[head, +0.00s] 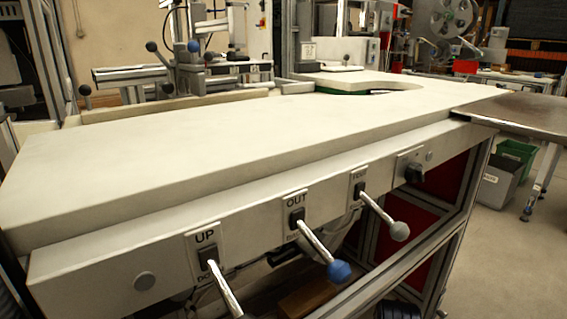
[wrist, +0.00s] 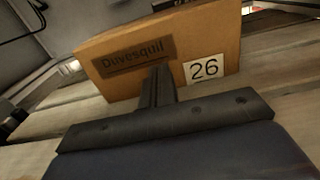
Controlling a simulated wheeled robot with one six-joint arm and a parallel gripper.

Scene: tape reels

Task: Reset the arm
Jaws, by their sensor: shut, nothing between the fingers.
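My gripper (wrist: 160,72) shows only in the wrist view, at the centre. Its dark fingers are together, with nothing between them. They point at the front of a brown box (wrist: 212,42); whether they touch it I cannot tell. The box carries a dark label reading "Duvesquil" (wrist: 133,56) and a white label with "26" (wrist: 204,69). It stands on grey wooden planks (wrist: 287,97). My arm cannot be made out in the head view.
In the head view a long pale worktop (head: 230,135) is clear. Levers stick out from its front panel: a grey-knobbed one (head: 398,231) and a blue-knobbed one (head: 339,271) among them. A brown side table (head: 520,112) adjoins on the right, above a grey bin (head: 500,188) and a green bin (head: 517,152).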

